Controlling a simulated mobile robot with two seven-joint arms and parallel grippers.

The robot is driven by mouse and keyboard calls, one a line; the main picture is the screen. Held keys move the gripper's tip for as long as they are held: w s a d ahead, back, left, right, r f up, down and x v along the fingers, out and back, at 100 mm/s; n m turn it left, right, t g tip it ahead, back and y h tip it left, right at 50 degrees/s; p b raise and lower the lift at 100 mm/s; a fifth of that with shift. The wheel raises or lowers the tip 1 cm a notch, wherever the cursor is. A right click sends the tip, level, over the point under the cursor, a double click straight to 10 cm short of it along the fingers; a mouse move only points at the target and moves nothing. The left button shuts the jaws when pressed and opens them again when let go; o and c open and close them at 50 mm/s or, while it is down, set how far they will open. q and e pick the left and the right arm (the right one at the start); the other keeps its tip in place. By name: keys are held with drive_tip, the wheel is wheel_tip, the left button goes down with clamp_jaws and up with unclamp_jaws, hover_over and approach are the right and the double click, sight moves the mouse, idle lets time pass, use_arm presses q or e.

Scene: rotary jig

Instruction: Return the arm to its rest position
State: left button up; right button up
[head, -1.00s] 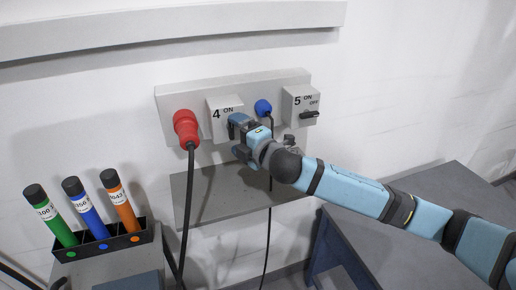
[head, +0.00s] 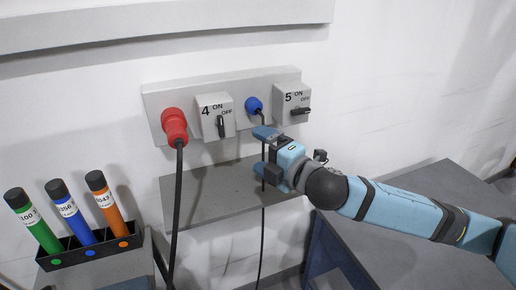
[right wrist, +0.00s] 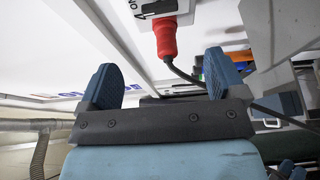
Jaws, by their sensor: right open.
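My right gripper (head: 266,155) is in front of the wall panel, below the blue plug, with its arm coming in from the right. In the right wrist view its two blue fingers (right wrist: 160,80) are spread apart with nothing between them. Switch box 4 (head: 214,116) has its black handle (head: 220,126) pointing vertically. Switch box 5 (head: 291,103) has its black handle (head: 301,110) lying horizontally, near OFF. The gripper is apart from both handles. My left gripper is not in view.
A red plug (head: 174,126) and a blue plug (head: 253,105) with black cables sit in the panel. A grey shelf (head: 205,197) lies beneath. A black rack (head: 88,251) holds green, blue and orange tubes at lower left. A dark table (head: 400,215) stands at right.

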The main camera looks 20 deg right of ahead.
drive_tip(key=s+a+f+m+g, duration=0.15)
drive_tip(key=f+m, duration=0.25)
drive_tip(key=f, duration=0.4)
drive_tip(key=s+a+f+m+g, duration=0.1)
drive_tip(key=s+f+m, duration=0.2)
drive_tip(key=f, duration=0.5)
drive_tip(key=s+a+f+m+g, duration=0.1)
drive_tip(key=s+a+f+m, duration=0.2)
drive_tip(key=f, duration=0.5)
drive_tip(key=s+d+f+m+g+h, duration=0.1)
drive_tip(key=s+f+m+g+h, duration=0.1)
drive_tip(key=s+f+m, duration=0.7)
drive_tip(key=s+f, duration=0.5)
drive_tip(key=f, duration=0.2)
drive_tip(key=shift+s+d+h, duration=0.3)
drive_tip(key=shift+s+d, duration=0.05)
drive_tip(key=shift+d, duration=0.05)
drive_tip(key=shift+g, duration=0.25)
